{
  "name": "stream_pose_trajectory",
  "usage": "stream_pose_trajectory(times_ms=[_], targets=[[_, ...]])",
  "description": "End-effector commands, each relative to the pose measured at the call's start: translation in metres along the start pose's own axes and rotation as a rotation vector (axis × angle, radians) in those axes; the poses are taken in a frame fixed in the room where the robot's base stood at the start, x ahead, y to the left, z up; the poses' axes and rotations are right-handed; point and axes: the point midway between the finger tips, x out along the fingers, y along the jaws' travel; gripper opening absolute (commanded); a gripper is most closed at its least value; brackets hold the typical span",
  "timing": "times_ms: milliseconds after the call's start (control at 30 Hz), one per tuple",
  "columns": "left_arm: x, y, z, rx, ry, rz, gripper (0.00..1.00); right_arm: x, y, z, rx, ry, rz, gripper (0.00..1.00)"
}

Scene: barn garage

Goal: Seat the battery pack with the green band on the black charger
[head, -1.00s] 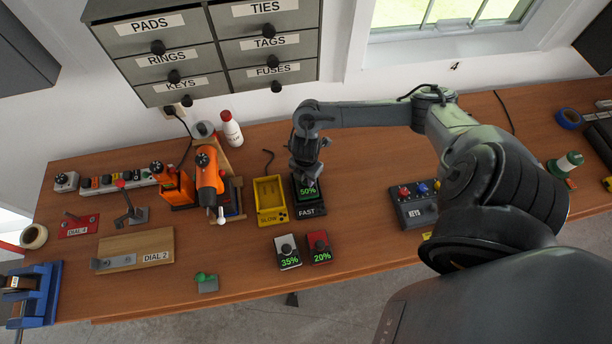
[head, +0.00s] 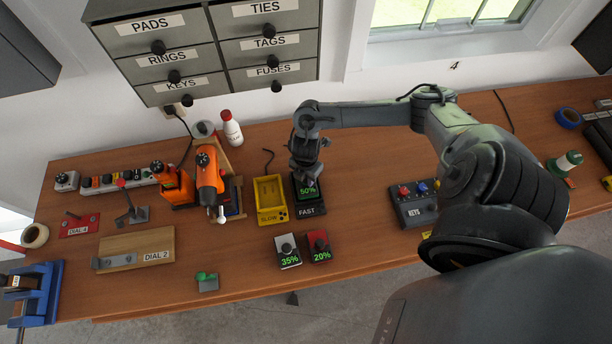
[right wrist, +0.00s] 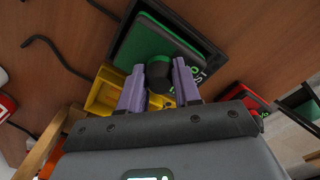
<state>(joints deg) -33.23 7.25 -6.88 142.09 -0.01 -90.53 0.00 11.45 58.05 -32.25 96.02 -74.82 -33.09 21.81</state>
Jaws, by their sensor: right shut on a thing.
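The battery pack with the green band (head: 307,190) reads 50% and lies at the black charger (head: 311,211), which is marked FAST. My right gripper (head: 309,178) is above the pack. In the right wrist view its purple fingers (right wrist: 159,88) are shut on the pack's dark round knob. The pack's green top (right wrist: 143,46) lies within the outline of the black charger's rim (right wrist: 180,24) there. I cannot tell whether it is fully down. My left gripper is not in view.
A yellow charger marked SLOW (head: 270,214) stands empty just left of the black one. A white pack reading 35% (head: 289,258) and a red pack reading 20% (head: 320,254) lie in front. Orange drills (head: 208,178) stand to the left.

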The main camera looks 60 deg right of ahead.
Motion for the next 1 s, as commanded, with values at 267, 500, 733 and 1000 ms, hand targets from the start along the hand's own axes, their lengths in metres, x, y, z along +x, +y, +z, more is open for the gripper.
stream_pose_trajectory(times_ms=[267,500,733,1000], targets=[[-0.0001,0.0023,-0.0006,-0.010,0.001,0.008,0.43,-0.0003,0.0004,-0.0002,-0.001,0.000,0.001,0.00],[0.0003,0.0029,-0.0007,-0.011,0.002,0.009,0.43,0.0003,0.0004,-0.0002,-0.001,0.000,0.001,0.00],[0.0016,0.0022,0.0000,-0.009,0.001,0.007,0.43,0.0027,0.0004,-0.0002,-0.001,0.000,0.001,0.00],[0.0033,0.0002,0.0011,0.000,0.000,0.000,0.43,0.0058,0.0004,-0.0002,-0.001,0.000,0.001,0.00]])
